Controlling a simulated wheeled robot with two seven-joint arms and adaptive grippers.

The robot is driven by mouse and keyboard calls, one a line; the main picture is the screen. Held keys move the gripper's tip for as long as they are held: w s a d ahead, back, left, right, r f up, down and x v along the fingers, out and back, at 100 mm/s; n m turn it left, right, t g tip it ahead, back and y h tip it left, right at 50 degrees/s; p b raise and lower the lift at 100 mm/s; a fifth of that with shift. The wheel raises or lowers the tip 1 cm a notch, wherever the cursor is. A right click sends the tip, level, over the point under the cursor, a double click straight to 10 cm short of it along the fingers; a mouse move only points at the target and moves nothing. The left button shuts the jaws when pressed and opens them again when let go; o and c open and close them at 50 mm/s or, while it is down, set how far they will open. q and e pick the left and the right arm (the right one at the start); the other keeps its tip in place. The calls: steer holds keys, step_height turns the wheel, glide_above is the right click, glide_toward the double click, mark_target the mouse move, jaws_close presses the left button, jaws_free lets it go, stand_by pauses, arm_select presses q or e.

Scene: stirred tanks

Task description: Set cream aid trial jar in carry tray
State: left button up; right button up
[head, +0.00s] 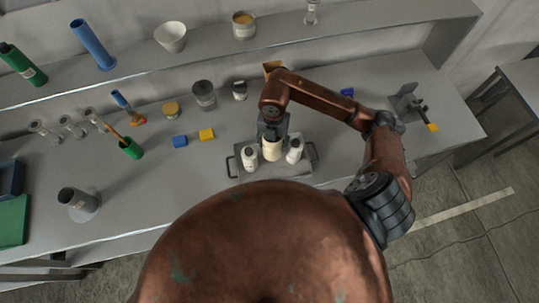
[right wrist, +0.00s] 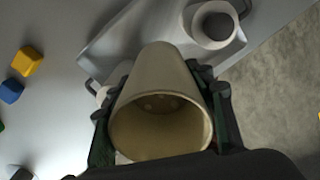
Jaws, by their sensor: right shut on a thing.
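My right gripper (head: 271,141) is shut on the cream jar (head: 271,151), with one finger on each side, as the right wrist view also shows (right wrist: 160,115). The jar is open-topped and looks empty in the right wrist view. It is over the grey carry tray (head: 305,165), between two white jars. I cannot tell whether its base touches the tray. One white jar (head: 250,158) stands at the tray's left, the other (head: 294,152) at its right; the right one has a dark top in the wrist view (right wrist: 213,22). My left gripper is not in view.
A blue block (head: 180,141) and a yellow block (head: 206,134) lie left of the tray. A grey cup (head: 77,198) stands at the far left. The bench's front edge runs close to the tray.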

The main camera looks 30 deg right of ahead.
steer(key=shift+w+d+m, duration=0.1)
steer(key=shift+w+m, duration=0.1)
steer(key=shift+m, duration=0.8)
step_height(320, 180, down, 5)
steer(key=shift+p, duration=0.65)
step_height(320, 180, down, 4)
steer(key=shift+f+p, duration=0.15)
steer(key=shift+p, duration=0.2)
steer(key=shift+f, duration=0.25)
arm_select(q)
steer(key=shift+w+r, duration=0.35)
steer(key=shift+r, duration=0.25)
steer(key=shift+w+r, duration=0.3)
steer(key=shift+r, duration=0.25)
arm_select(e)
steer(key=shift+f, duration=0.1)
steer(key=shift+f, duration=0.15)
steer(key=o, duration=1.2)
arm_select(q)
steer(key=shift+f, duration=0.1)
